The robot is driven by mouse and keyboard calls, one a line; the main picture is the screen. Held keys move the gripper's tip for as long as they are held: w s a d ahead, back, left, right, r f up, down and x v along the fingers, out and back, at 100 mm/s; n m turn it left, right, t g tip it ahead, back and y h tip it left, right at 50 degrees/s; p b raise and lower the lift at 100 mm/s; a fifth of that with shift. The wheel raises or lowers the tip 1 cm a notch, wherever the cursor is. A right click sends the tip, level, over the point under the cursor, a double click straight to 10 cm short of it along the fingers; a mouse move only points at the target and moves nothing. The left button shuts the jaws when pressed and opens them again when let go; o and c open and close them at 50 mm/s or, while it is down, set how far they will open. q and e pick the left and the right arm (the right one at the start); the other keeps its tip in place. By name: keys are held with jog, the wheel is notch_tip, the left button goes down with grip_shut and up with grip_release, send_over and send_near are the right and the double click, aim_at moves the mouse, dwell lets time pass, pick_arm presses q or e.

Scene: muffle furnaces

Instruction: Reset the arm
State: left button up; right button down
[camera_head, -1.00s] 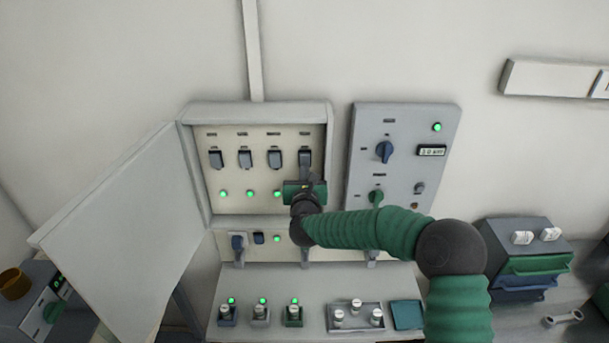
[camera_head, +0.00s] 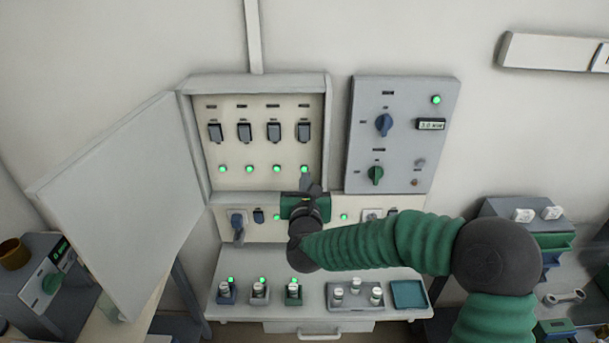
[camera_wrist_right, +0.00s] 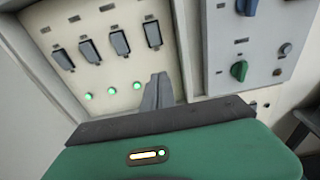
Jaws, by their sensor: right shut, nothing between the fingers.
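My right arm (camera_head: 365,243) is green and comes in from the right in the head view. My right gripper (camera_head: 308,186) is shut and empty, in front of the lower edge of the open switch box (camera_head: 328,135). In the right wrist view, its shut grey fingers (camera_wrist_right: 157,94) stand before the box's lower part, below the row of dark switches (camera_wrist_right: 119,43). They appear apart from the switches. The gripper hides part of the lower socket strip (camera_head: 265,232). My left gripper is not in view.
The box door (camera_head: 120,200) stands open to the left. A grey panel with a blue knob (camera_head: 384,124) and a green knob (camera_head: 376,175) is on the right. Below, a shelf holds small capped items (camera_head: 260,291), a tray (camera_head: 347,306) and a teal square (camera_head: 408,294).

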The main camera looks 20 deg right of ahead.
jog(key=s+a+f+n+g+y, duration=0.3)
jog(key=s+f+n, duration=0.35)
jog(key=n, duration=0.55)
jog(key=s+a+f+n+g+y, duration=0.35)
jog(key=s+f+n, duration=0.3)
jog(key=n, duration=0.55)
jog(key=s+d+f+n+g+h, duration=0.1)
jog(key=s+d+f+n+g, duration=0.2)
jog(key=s+n, duration=0.4)
jog(key=s+d+f+n+g+h, duration=0.1)
jog(key=s+d+f+n+g, duration=0.3)
jog(key=s+n, duration=0.4)
jog(key=s, duration=0.5)
jog(key=shift+d+f, duration=0.2)
jog(key=shift+d, duration=0.05)
jog(key=shift+a, duration=0.1)
